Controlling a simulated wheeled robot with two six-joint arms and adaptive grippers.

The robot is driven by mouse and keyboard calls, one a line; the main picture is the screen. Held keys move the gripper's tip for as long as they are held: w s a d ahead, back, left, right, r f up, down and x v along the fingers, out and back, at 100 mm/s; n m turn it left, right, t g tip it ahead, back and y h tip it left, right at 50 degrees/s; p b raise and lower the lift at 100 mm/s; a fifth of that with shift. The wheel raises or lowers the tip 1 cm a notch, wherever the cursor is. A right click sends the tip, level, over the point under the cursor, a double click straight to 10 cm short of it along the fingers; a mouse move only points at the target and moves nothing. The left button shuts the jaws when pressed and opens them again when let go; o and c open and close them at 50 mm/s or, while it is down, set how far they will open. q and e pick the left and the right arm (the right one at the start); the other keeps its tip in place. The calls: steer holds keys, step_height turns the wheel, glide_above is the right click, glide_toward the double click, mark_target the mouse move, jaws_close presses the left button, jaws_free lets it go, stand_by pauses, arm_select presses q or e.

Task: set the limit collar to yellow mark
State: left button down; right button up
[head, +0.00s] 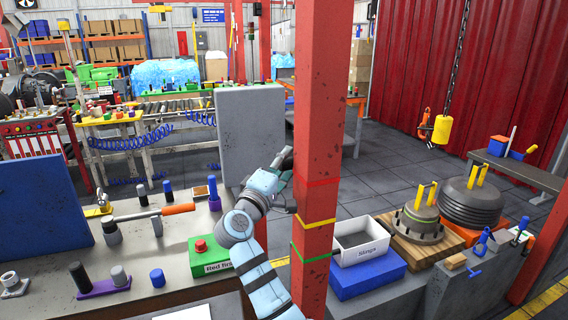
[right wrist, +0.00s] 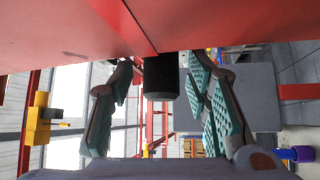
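The red post (head: 318,120) stands upright in the middle of the head view. It has a red band, a yellow mark (head: 315,222) below it and a green band lower still. My right gripper (head: 284,168) is at the post's left side, above the yellow mark, partly hidden in the head view. In the right wrist view its two teal-padded fingers are spread, with a black cylinder (right wrist: 160,76) between them, next to a red surface. Gaps show on both sides of the cylinder. I cannot clearly make out the limit collar. My left gripper is out of view.
A grey bench at left holds an orange-handled tool (head: 165,211), several pegs and a green box with a red button (head: 201,246). A grey panel (head: 250,130) stands behind my right arm. A white bin (head: 362,240) on a blue box is right of the post.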

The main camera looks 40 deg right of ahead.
jaws_close()
steer(key=shift+f, duration=0.1)
step_height(320, 180, down, 11)
steer(key=b, duration=0.9)
jaws_free()
steer(key=v, duration=0.7)
steer(key=shift+a, duration=0.25)
